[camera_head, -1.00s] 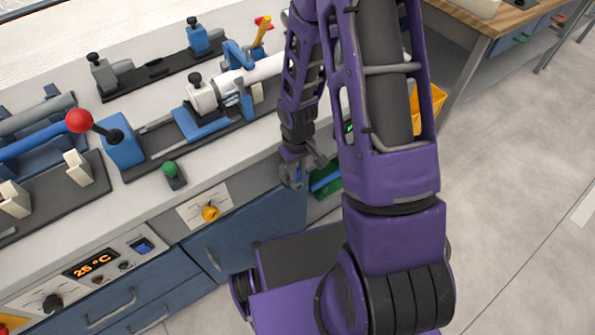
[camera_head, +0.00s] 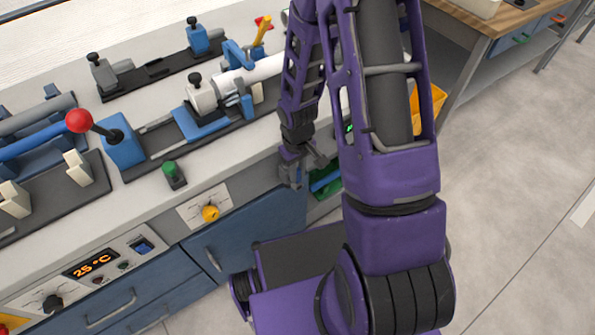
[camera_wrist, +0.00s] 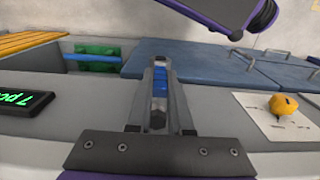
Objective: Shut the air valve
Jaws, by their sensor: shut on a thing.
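My gripper (camera_head: 294,174) is low at the front of the bench, to the right of the yellow knob on the white plate. In the wrist view the two fingers of my gripper (camera_wrist: 160,72) are closed on a small blue piece (camera_wrist: 160,84), seen in the narrow gap between them.
The yellow knob (camera_head: 210,213) on its white plate is left of my gripper. A green part (camera_head: 326,182) lies close on its right. Blue cabinet doors (camera_head: 240,236) are below. The bench top carries blue and white clamps (camera_head: 202,98) and a red-balled lever (camera_head: 80,121).

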